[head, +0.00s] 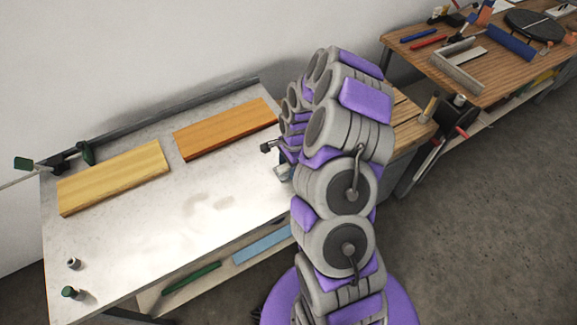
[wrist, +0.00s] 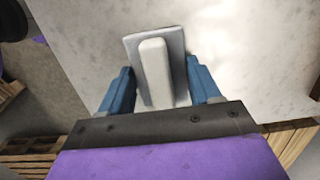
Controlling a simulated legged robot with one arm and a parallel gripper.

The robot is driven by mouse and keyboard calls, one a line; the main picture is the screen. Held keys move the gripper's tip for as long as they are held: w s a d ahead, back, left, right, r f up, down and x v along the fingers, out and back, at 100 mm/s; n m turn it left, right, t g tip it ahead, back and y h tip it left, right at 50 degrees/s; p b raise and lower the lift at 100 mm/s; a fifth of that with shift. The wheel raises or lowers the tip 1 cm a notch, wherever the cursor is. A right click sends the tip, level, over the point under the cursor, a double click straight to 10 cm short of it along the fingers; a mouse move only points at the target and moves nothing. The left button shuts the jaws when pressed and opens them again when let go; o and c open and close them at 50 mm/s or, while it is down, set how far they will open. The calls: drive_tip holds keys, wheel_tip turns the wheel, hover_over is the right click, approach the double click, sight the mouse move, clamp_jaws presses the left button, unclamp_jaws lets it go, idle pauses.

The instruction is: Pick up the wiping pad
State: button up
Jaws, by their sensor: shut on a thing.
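The wiping pad (wrist: 155,72) shows in the wrist view as a flat grey plate with a raised whitish handle. My gripper (wrist: 158,72) has its two blue fingers on either side of the handle and is shut on it. In the head view my arm hides most of the gripper. A small light grey part of the pad (head: 282,173) shows beside the arm at the right edge of the pale table (head: 215,210). I cannot tell whether the pad touches the table top.
A yellowish board (head: 115,178) and an orange-brown board (head: 225,128) lie on the pale table. Two small cylinders (head: 73,264) stand at its front left. A green clamp (head: 85,153) sits at the back left. A wooden bench (head: 490,75) with tools stands at right.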

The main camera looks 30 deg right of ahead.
drive_tip(key=shift+r, duration=0.7)
wheel_tip(320, 180, up, 2)
drive_tip(key=shift+r+p, duration=0.15)
drive_tip(key=shift+p, duration=0.3)
drive_tip(key=s+a, duration=0.2)
drive_tip(key=s, duration=0.5)
drive_tip(key=s+a+r+p, duration=0.1)
drive_tip(key=s, duration=0.7)
drive_tip(key=shift+s+a, duration=0.3)
drive_tip(key=shift+a, duration=0.05)
